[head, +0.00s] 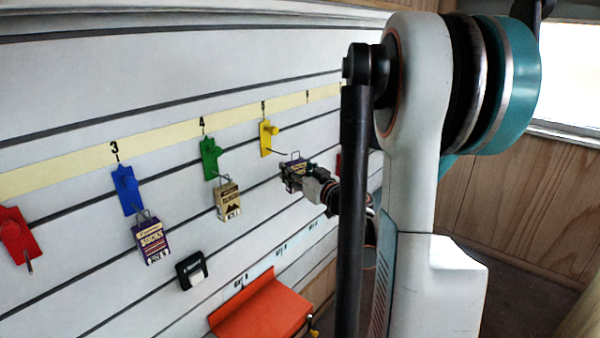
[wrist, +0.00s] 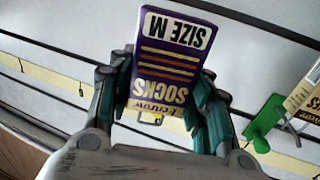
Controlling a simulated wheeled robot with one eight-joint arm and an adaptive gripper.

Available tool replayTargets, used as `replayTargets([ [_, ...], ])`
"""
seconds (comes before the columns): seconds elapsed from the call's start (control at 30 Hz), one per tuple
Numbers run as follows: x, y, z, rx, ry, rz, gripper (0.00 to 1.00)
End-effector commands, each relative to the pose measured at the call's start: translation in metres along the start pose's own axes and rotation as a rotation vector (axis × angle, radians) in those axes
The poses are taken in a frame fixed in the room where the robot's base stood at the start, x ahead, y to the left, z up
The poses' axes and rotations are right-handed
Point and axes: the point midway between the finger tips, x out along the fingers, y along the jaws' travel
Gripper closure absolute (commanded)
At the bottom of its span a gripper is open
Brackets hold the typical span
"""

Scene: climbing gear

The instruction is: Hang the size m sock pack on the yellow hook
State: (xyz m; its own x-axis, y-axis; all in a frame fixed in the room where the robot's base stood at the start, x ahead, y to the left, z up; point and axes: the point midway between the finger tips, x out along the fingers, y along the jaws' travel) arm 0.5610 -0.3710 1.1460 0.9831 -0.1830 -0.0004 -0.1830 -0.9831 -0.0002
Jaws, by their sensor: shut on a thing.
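My gripper (wrist: 165,95) is shut on a purple and cream sock pack (wrist: 172,58), which reads "SOCKS" and "SIZE M" upside down in the wrist view. In the head view the held pack (head: 294,174) has its wire hanger loop on top and is partly hidden by the gripper. The yellow hook (head: 266,138) is on the slatted wall, up and left of the held pack. Its prong points out toward the pack's loop, and nothing hangs on it. I cannot tell the exact gap between loop and prong.
The green hook (head: 210,158) holds a tan pack (head: 229,201). The blue hook (head: 127,190) holds a purple sock pack (head: 152,238). A red hook (head: 18,236) at the far left is empty. An orange shelf (head: 262,308) and a small black device (head: 191,271) are lower on the wall.

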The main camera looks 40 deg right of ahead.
Motion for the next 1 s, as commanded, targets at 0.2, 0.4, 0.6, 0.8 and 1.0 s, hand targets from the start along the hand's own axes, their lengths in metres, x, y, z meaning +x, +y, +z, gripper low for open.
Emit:
replayTargets([
  [0.2,0.012,-0.003,0.001,0.0,0.0,-0.002,0.79],
  [0.4,0.022,-0.006,0.002,0.0,0.0,-0.001,0.79],
  [0.6,0.033,-0.009,0.003,0.0,0.0,-0.001,0.79],
  [0.8,0.043,-0.012,0.004,0.0,0.0,-0.002,0.79],
  [1.0,0.052,-0.014,0.008,0.0,0.0,-0.001,0.79],
])
